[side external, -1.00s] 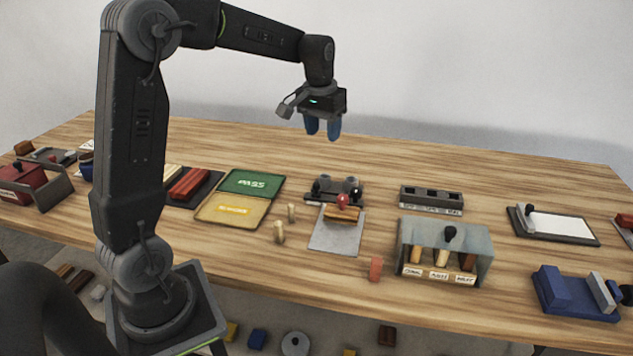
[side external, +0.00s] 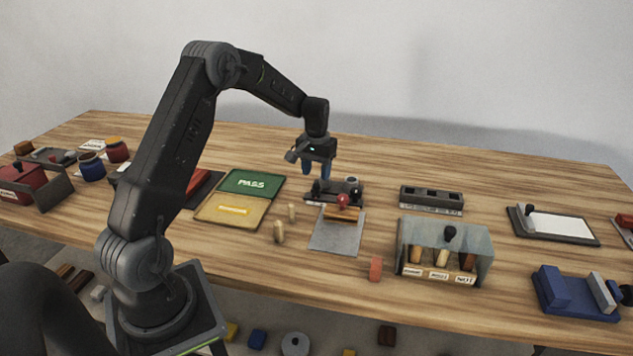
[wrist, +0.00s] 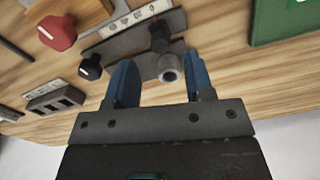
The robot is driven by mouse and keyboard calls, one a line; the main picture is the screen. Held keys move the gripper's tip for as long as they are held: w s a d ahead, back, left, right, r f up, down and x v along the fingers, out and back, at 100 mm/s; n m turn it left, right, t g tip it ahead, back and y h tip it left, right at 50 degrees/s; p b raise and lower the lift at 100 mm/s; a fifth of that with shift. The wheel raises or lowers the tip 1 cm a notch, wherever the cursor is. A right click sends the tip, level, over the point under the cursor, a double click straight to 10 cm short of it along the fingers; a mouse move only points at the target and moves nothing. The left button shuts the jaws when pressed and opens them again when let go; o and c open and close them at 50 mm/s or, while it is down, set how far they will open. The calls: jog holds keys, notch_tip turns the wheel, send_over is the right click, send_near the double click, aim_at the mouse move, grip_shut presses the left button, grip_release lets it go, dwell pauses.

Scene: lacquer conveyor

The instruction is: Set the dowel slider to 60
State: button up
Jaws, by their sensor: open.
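My gripper (side external: 316,172) is open, fingers down, just above the far side of a dark device (side external: 335,200) at the table's middle. In the wrist view my gripper's blue fingers (wrist: 160,62) are apart, with the device's grey cylinder (wrist: 168,68) and black knob (wrist: 158,38) showing between them. I see no contact with the fingers. White printed strips (wrist: 135,17) lie along the device; their marks are too small to read. A second black knob (wrist: 90,67) stands beside it. I cannot tell for sure which part is the dowel slider, or its setting.
Green (side external: 252,181) and yellow (side external: 230,211) pads lie left. A slotted dark block (side external: 431,198) and a clear-topped case (side external: 445,232) stand right. The back of the table is clear.

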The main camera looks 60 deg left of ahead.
aim_at(317, 184)
jog(key=shift+f, duration=1.95)
jog(key=shift+c, duration=0.3)
grip_shut()
